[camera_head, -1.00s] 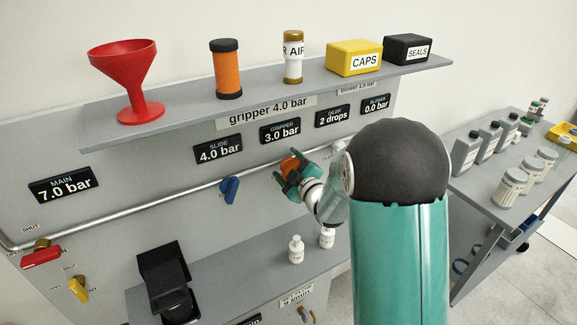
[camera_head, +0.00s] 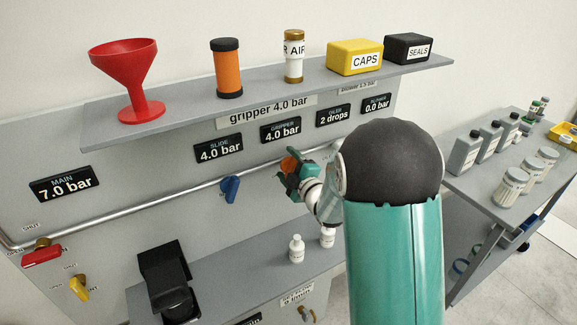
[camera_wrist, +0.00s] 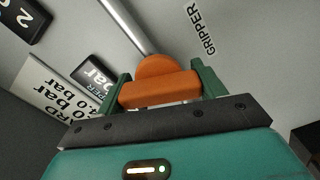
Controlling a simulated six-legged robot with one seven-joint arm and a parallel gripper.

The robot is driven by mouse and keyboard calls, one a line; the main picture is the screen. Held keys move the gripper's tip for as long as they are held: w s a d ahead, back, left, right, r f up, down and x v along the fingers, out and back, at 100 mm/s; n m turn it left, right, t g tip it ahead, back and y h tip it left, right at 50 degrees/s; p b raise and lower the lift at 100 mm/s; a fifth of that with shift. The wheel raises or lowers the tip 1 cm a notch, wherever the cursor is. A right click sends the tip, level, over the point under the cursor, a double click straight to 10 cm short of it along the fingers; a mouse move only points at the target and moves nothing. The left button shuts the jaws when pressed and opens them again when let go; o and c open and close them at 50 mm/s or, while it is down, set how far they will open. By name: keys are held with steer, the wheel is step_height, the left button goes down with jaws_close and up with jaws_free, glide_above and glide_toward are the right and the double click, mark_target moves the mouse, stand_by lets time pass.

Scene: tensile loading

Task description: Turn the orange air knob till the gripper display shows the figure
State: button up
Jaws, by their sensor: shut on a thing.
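The orange air knob (camera_wrist: 158,88) sits on the panel pipe, with a GRIPPER label beside it in the wrist view. My gripper (camera_head: 290,172) is shut on the knob, one green finger at each side of it. In the head view the knob (camera_head: 290,163) is partly hidden by the fingers. The gripper display (camera_head: 281,129) on the panel reads 4.0 bar. The card (camera_head: 266,111) on the shelf edge above reads "gripper 4.0 bar".
The blue knob (camera_head: 229,189) is on the pipe to the left, under the slide display (camera_head: 218,149) reading 4.0 bar. Small white bottles (camera_head: 296,249) stand on the ledge below my gripper. The shelf (camera_head: 190,113) overhangs above with a red funnel (camera_head: 128,75).

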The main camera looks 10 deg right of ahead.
steer(key=o, duration=1)
steer(key=shift+s, duration=0.1)
steer(key=v, duration=1.3)
steer(key=shift+s+d, duration=0.15)
steer(key=shift+s, duration=0.15)
